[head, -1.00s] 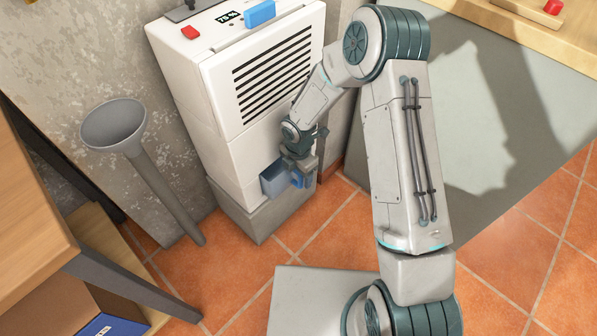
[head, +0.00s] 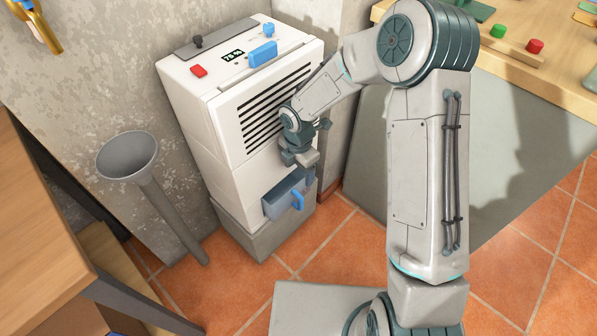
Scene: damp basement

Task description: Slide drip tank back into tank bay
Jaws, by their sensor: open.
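The drip tank (head: 281,204) is a grey-blue drawer low in the front of a white dehumidifier (head: 224,128). It sticks partly out of its tank bay, and its bright blue handle (head: 298,200) faces outward. My gripper (head: 308,167) is open just above the tank, in front of the dehumidifier's lower panel. It appears clear of the handle. My wrist hides part of the front panel, and the inside of the bay is hidden.
The dehumidifier stands on a grey plinth (head: 262,232) against the wall. A grey funnel on a pipe (head: 128,156) stands at its left. A wooden table (head: 40,225) is at the left edge, and a wooden bench (head: 555,75) at upper right. Tiled floor (head: 330,248) before the tank is clear.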

